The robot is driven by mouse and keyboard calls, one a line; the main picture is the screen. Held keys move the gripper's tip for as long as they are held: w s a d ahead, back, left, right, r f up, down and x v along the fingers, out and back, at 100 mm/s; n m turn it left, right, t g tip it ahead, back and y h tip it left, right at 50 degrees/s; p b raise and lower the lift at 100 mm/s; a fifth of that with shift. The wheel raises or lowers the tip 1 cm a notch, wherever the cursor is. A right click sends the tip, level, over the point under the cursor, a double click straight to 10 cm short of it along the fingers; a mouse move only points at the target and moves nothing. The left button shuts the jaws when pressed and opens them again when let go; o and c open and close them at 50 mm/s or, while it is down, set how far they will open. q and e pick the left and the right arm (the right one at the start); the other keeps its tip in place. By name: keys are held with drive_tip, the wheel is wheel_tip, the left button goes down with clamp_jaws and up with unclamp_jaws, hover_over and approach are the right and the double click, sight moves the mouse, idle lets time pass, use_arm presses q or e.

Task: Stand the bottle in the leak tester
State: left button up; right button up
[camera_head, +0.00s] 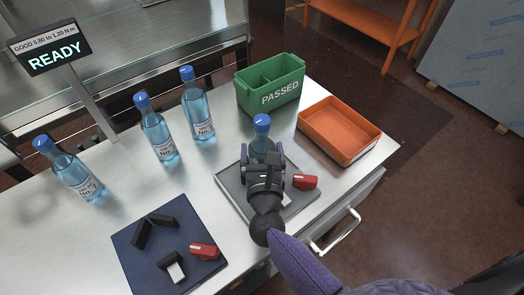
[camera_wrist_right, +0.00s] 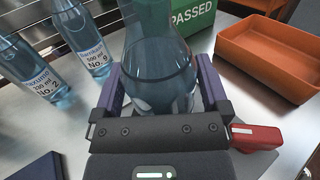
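A clear blue bottle with a blue cap (camera_head: 262,124) is at the grey plate (camera_head: 228,186) on the right of the table. It is upright or nearly so, and its base is hidden by my right gripper (camera_head: 263,160). In the right wrist view the gripper's fingers (camera_wrist_right: 160,80) lie on both sides of the bottle (camera_wrist_right: 160,60); whether both press on it, I cannot tell. A red block (camera_head: 305,182) sits at the plate's right side. Which fixture is the leak tester is not labelled. My left gripper is not in view.
Bottles (camera_head: 70,170), (camera_head: 157,132) and (camera_head: 197,108) stand left and behind. A navy mat (camera_head: 135,262) holds black brackets and a red block (camera_head: 204,251). A green PASSED box (camera_head: 280,97) and orange tray (camera_head: 368,151) are at the back right. A READY display (camera_head: 52,52) stands back left.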

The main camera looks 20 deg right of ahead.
drive_tip(key=shift+r, duration=0.25)
drive_tip(key=v, duration=0.7)
drive_tip(key=shift+s, duration=0.25)
idle(0.3)
